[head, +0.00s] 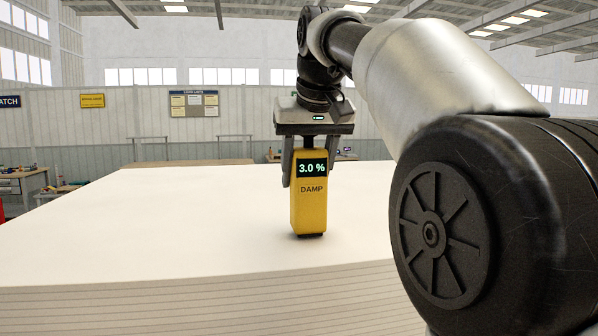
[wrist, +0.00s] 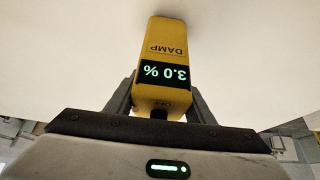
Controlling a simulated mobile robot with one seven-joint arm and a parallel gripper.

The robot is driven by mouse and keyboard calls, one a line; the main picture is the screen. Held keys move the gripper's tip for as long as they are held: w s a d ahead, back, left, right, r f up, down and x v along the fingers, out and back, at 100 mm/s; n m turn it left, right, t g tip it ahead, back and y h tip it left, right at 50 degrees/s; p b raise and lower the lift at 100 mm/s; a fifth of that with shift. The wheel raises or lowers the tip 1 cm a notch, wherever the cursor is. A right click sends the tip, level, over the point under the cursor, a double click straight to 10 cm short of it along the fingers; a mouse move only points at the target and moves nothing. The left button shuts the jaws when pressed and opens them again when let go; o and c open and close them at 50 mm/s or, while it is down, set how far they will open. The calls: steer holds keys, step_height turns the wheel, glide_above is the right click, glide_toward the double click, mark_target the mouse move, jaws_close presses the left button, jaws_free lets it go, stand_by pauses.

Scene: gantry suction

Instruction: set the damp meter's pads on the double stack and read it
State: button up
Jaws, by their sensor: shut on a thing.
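The damp meter (head: 309,212) is a yellow upright box marked DAMP, with a dark display reading 3.0 %. My gripper (head: 307,178) is shut on its upper part, one finger on each side. The meter's dark base meets the top of the stack (head: 150,225), a broad pile of off-white sheets with layered front edges. In the wrist view the meter (wrist: 164,70) shows the same 3.0 % upside down, between the fingers of my gripper (wrist: 162,100). The pads' undersides are hidden.
The stack's top is bare around the meter. A workbench (head: 25,182) with small items stands at far left. A notice board (head: 194,104) and a yellow sign (head: 92,100) hang on the back wall. My arm covers the right side.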

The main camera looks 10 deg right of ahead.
steer(key=shift+f, duration=0.2)
steer(key=o, duration=1.6)
steer(key=shift+o, duration=0.2)
steer(key=p+v, duration=0.5)
steer(key=v, duration=1.2)
steer(key=s+f, duration=0.6)
steer(key=f, duration=0.5)
steer(key=s+f, duration=0.6)
steer(key=f, duration=0.6)
steer(key=s+f, duration=0.6)
steer(key=f, duration=0.5)
steer(key=shift+f, duration=0.4)
